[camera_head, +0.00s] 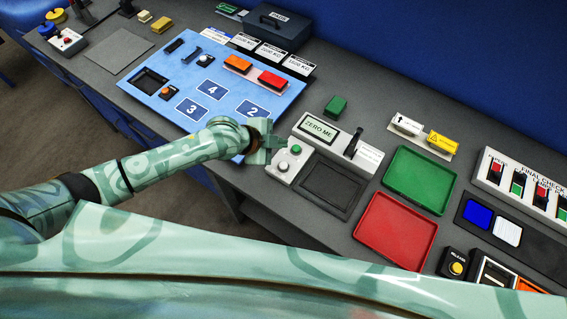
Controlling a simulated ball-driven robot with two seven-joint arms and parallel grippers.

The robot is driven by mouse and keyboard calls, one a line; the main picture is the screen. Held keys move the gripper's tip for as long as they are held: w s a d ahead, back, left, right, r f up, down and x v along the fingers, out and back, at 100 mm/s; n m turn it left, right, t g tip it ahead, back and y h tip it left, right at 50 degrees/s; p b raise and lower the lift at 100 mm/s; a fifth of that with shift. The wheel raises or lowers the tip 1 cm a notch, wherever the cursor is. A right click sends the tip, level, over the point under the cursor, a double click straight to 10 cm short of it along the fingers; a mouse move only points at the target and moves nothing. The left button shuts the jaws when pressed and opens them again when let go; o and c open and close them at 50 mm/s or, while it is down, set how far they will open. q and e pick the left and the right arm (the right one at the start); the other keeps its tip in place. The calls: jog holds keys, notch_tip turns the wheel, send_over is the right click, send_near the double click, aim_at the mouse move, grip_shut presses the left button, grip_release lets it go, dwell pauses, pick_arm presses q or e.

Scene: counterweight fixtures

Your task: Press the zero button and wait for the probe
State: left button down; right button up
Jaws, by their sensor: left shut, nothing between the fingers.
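A light grey weighing station (318,147) stands on the bench, with a display (319,129) reading "ZERO ME". On its left side are a green button (296,150) and a pale round button (283,166) below it. A dark square plate (331,184) and a small black upright part (354,142) are beside them. My left gripper (276,144) is shut and empty at the station's left edge, close to the green button. I cannot tell whether it touches the station. My right gripper is out of view.
A blue numbered board (215,122) lies left of the station. A green tray (419,180) and a red tray (395,231) lie to its right, with a switch panel (524,190) beyond. A green block (336,106) sits behind the display. A dark case (265,27) stands at the back.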

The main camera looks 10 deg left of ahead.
pick_arm(q)
jog(key=shift+f, duration=0.1)
jog(key=b, duration=0.7)
send_over(280, 166)
notch_tip(280, 166, down, 8)
jog(key=shift+r, duration=0.15)
jog(key=shift+f+b, duration=0.45)
jog(key=shift+b, duration=0.05)
dwell(0.5)
dwell(0.5)
jog(key=shift+f, duration=0.4)
